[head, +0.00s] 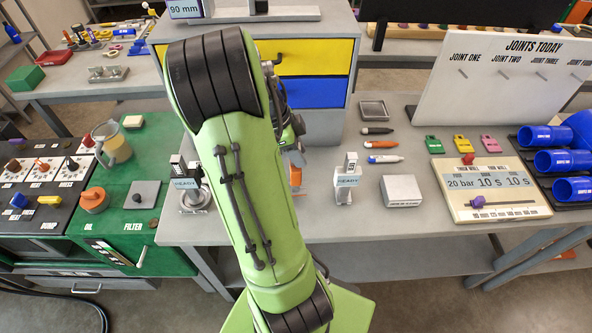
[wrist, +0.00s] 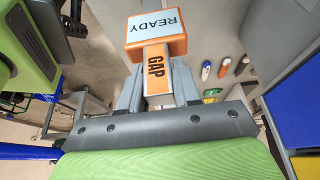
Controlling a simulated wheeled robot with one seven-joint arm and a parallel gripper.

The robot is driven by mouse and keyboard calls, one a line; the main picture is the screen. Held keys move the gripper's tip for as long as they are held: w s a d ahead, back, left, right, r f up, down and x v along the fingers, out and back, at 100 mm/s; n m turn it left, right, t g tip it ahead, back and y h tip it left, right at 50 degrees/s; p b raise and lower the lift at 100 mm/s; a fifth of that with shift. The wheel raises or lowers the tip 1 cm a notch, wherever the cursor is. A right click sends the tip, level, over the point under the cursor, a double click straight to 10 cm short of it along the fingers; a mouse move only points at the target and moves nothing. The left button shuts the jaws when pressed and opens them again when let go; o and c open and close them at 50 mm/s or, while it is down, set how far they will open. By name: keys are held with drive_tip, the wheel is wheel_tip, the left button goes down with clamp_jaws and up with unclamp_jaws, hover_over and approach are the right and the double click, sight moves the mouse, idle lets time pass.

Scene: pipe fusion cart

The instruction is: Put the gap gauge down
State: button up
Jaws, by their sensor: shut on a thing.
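The gap gauge (wrist: 156,70) is orange, with "GAP" on its handle and a pale "READY" face on its wider end. My gripper (wrist: 158,88) is shut on the handle in the wrist view, one grey finger on each side. In the head view my green arm hides most of the gripper. A bit of orange (head: 294,167) shows at the arm's right edge above the grey bench (head: 400,222), probably the gauge. I cannot tell whether the gauge touches the bench.
A grey "READY" device (head: 348,178) and a white box (head: 401,190) stand right of my arm. Another "READY" device (head: 186,183) stands left. Bare bench lies along the front.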

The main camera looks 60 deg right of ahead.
drive_tip(key=shift+f, duration=1.75)
drive_tip(key=shift+f+b, duration=0.15)
drive_tip(key=shift+b, duration=0.2)
drive_tip(key=o, duration=1)
